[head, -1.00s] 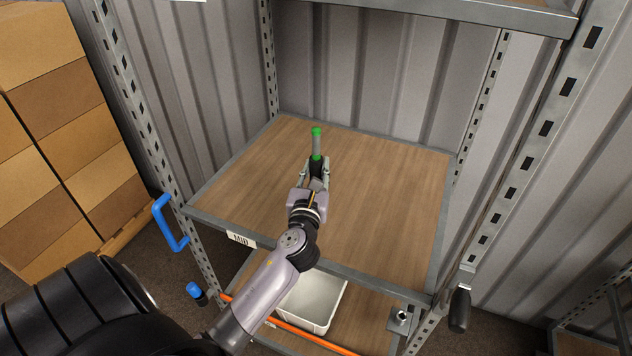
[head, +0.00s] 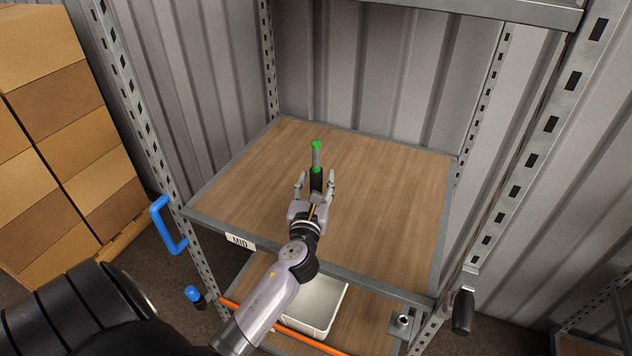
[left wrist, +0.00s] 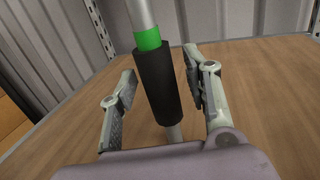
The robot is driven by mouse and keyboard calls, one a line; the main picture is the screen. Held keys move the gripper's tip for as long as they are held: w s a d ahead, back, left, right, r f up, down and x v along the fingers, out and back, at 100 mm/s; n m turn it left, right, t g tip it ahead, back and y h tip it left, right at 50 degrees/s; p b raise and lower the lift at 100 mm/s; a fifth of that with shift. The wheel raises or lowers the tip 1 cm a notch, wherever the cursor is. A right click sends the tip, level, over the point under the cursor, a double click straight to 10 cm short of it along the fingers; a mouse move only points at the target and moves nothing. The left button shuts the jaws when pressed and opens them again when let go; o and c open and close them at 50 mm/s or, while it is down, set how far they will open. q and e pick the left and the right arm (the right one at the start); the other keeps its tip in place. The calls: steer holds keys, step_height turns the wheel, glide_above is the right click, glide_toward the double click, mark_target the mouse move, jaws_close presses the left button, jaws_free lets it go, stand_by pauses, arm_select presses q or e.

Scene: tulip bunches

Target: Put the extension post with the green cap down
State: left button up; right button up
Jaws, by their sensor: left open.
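The extension post (head: 316,157) stands on the wooden middle shelf (head: 384,190), with a green cap on top, a grey tube, a green band and a black grip sleeve. In the left wrist view the post's black sleeve (left wrist: 157,85) is between the two fingers, with a gap on each side; its cap is out of that picture. My left gripper (head: 316,182) is open around the sleeve. The post's foot is hidden by the gripper in the head view. My right gripper is not in view.
The shelf around the post is bare. A white bin (head: 318,305) and an orange bar (head: 300,338) are on the level below. A blue handle (head: 165,226) is at the left upright, a black handle (head: 463,311) at the right. Stacked boxes (head: 70,140) stand left.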

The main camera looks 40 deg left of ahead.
arm_select(q)
steer(key=shift+r, duration=0.15)
steer(key=shift+s+d, duration=0.15)
steer(key=shift+s, duration=0.05)
steer(key=b+v, duration=0.2)
steer(key=v, duration=0.8)
steer(key=shift+s+d, duration=0.1)
steer(key=shift+s, duration=0.25)
steer(key=shift+s+d+b, duration=0.2)
steer(key=shift+s+b, duration=0.1)
steer(key=shift+s, duration=0.1)
